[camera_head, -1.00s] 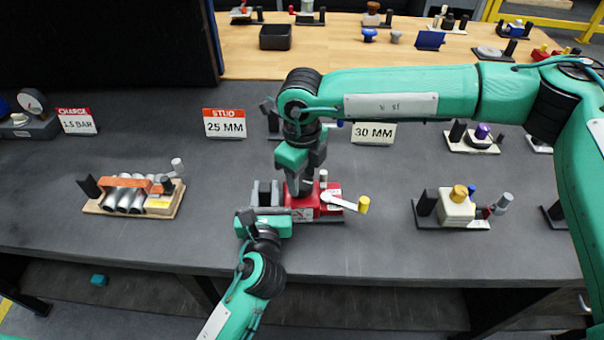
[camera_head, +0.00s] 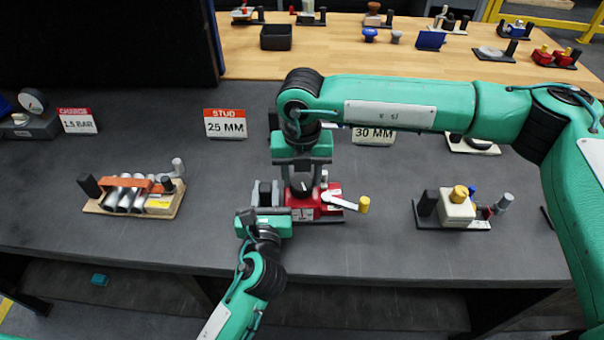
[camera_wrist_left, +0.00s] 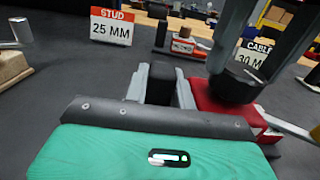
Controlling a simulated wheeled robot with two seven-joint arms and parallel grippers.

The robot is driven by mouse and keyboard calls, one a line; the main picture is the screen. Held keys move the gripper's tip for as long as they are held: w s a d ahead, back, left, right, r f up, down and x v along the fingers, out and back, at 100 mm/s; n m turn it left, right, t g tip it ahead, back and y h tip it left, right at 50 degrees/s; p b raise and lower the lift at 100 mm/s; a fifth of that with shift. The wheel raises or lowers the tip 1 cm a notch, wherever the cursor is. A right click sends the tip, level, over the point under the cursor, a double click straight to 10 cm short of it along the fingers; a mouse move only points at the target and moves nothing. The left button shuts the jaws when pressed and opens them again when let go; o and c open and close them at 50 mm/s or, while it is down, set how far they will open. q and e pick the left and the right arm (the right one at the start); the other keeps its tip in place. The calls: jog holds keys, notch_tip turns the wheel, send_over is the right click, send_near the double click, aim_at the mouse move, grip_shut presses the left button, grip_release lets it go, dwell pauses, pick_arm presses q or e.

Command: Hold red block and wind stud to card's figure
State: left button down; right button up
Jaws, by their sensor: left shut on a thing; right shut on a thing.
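The red block (camera_head: 328,208) sits on the grey bench near the front edge, with a dark post (camera_head: 265,194) at its left. It also shows in the left wrist view (camera_wrist_left: 212,100). My left gripper (camera_head: 265,196) is shut on the dark post, a grey finger on either side (camera_wrist_left: 161,85). My right gripper (camera_head: 301,182) comes down from above and is shut on the black knob (camera_head: 301,188) atop the block. The knob is partly hidden by its fingers. The card (camera_head: 225,123) reads STUD 25 MM. Marks on the block's white plates are too small to read.
A white lever with a yellow end (camera_head: 363,204) sticks out right of the block. A board with grey cylinders (camera_head: 132,195) stands left, a cream valve unit (camera_head: 456,208) right. A 30 MM card (camera_head: 374,135) stands behind my right arm.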

jog(key=m, duration=0.4)
jog(key=shift+w+r+m, duration=0.1)
jog(key=shift+r+m, duration=0.05)
jog(key=shift+m, duration=0.15)
jog(key=m, duration=0.9)
jog(key=shift+a, duration=0.1)
jog(key=m, duration=0.4)
jog(key=shift+a+m, duration=0.45)
jog(key=shift+m, duration=0.45)
jog(key=shift+d+m, duration=0.15)
jog(key=shift+m, duration=0.25)
jog(key=shift+d+f, duration=0.2)
jog(key=shift+d, duration=0.15)
jog(key=o, duration=1)
jog(key=shift+d, duration=0.15)
